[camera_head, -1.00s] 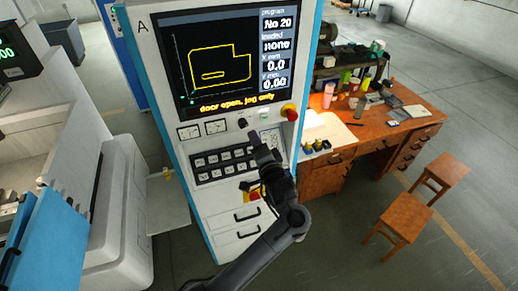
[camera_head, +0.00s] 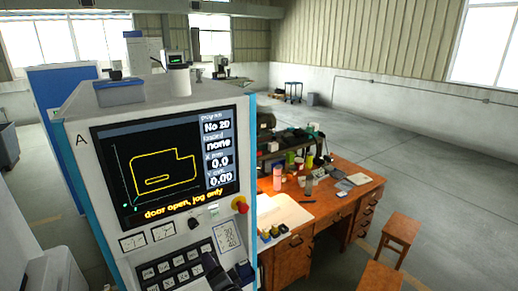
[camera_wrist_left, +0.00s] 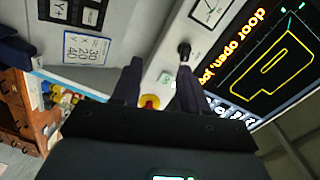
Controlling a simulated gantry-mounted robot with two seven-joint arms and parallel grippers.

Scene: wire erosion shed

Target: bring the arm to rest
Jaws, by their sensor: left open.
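My left gripper (camera_head: 238,275) shows only as dark fingertips at the bottom edge of the head view, in front of the lower right of the control cabinet's panel. The rest of that arm is out of the picture. In the left wrist view its two dark fingers (camera_wrist_left: 159,75) are apart with nothing between them. The panel lies beyond the fingers, with a black rotary knob (camera_wrist_left: 184,50) and a red stop button (camera_wrist_left: 150,102). I cannot tell whether a fingertip touches the panel. My right gripper is not in view.
The cabinet's screen (camera_head: 168,165) reads "door open, jog only". The red stop button also shows in the head view (camera_head: 240,205). A wooden desk (camera_head: 335,207) with bottles and papers stands to the right, with stools (camera_head: 401,229) beside it.

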